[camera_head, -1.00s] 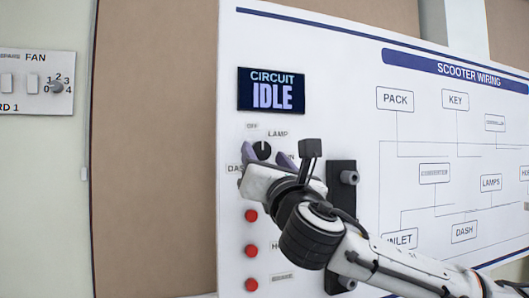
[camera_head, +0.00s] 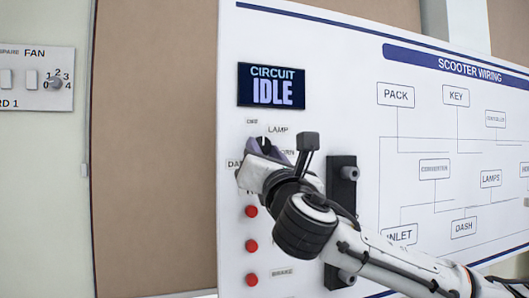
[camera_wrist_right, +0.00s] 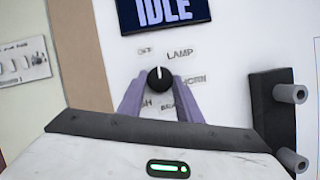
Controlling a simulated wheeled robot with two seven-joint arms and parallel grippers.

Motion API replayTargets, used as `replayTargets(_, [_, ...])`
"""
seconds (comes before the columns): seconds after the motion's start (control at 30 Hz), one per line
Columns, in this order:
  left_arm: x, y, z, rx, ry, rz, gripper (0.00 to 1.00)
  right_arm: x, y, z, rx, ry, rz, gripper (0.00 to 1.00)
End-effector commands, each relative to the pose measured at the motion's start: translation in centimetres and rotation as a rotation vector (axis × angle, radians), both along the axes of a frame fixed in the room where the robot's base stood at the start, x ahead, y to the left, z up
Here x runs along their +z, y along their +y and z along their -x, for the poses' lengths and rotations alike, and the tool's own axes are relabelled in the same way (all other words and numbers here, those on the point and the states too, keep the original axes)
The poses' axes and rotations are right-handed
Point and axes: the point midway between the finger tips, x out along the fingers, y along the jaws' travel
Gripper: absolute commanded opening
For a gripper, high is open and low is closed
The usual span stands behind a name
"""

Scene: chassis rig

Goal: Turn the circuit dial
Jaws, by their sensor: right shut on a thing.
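The circuit dial (camera_wrist_right: 159,80) is a round black knob with a white mark at its top, on the white panel. In the wrist view its mark points up, between the labels OFF and LAMP. My right gripper (camera_head: 264,146) is shut on the dial, its purple fingers on the two sides of the knob. In the head view the fingers hide most of the dial. The display (camera_head: 271,87) above reads CIRCUIT IDLE, and it shows partly in the wrist view (camera_wrist_right: 163,12). My left gripper is not in view.
Several red buttons (camera_head: 251,246) run down the panel below the dial. A black bracket with grey pegs (camera_head: 341,211) stands out right of my gripper. A wiring diagram (camera_head: 435,172) fills the right side. A fan switch plate (camera_head: 32,88) is at far left.

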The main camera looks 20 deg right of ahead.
Motion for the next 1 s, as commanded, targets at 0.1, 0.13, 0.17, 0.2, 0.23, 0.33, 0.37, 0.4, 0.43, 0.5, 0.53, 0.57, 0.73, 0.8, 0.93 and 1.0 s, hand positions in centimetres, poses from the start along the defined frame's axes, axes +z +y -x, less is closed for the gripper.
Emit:
replayTargets(0.1, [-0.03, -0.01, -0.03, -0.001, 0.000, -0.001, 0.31, -0.07, 0.19, -0.02, 0.002, 0.004, -0.071, 0.09])
replayTargets(0.13, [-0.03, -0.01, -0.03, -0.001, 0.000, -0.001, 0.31, -0.08, 0.20, -0.04, 0.001, 0.005, -0.093, 0.09])
replayTargets(0.17, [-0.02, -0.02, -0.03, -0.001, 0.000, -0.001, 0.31, -0.11, 0.22, -0.05, 0.001, 0.007, -0.116, 0.09])
replayTargets(0.2, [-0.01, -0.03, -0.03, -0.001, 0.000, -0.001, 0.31, -0.08, 0.28, -0.05, 0.001, 0.008, -0.147, 0.09])
replayTargets(0.23, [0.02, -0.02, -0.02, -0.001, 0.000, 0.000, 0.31, -0.05, 0.29, -0.05, 0.001, 0.009, -0.173, 0.09])
replayTargets(0.33, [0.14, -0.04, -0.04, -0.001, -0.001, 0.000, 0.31, 0.02, 0.40, -0.03, 0.002, 0.012, -0.260, 0.09])
replayTargets(0.37, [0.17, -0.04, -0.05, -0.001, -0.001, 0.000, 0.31, 0.06, 0.42, -0.03, 0.002, 0.012, -0.285, 0.09])
replayTargets(0.4, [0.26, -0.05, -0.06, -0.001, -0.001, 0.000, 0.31, 0.10, 0.43, -0.04, 0.001, 0.014, -0.320, 0.09])
replayTargets(0.43, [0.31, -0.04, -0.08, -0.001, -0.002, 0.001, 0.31, 0.07, 0.46, -0.05, 0.002, 0.015, -0.346, 0.09])
replayTargets(0.5, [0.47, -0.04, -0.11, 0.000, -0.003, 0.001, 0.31, 0.15, 0.51, -0.03, 0.001, 0.018, -0.404, 0.09])
replayTargets(0.53, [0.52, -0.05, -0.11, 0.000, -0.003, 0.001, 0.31, 0.21, 0.50, -0.02, 0.001, 0.018, -0.427, 0.09])
replayTargets(0.57, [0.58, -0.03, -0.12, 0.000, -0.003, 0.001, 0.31, 0.25, 0.54, -0.01, 0.002, 0.018, -0.451, 0.09])
replayTargets(0.73, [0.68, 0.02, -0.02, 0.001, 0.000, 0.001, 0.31, 0.30, 0.54, -0.03, -0.001, 0.023, -0.567, 0.09])
replayTargets(0.8, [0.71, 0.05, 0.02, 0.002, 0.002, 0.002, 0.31, 0.37, 0.58, -0.01, 0.000, 0.023, -0.607, 0.09])
replayTargets(0.93, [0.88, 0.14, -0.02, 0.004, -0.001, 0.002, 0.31, 0.36, 0.60, 0.00, 0.000, 0.026, -0.663, 0.09])
replayTargets(1.0, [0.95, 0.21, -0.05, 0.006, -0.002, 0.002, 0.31, 0.35, 0.59, -0.02, -0.001, 0.027, -0.684, 0.09])
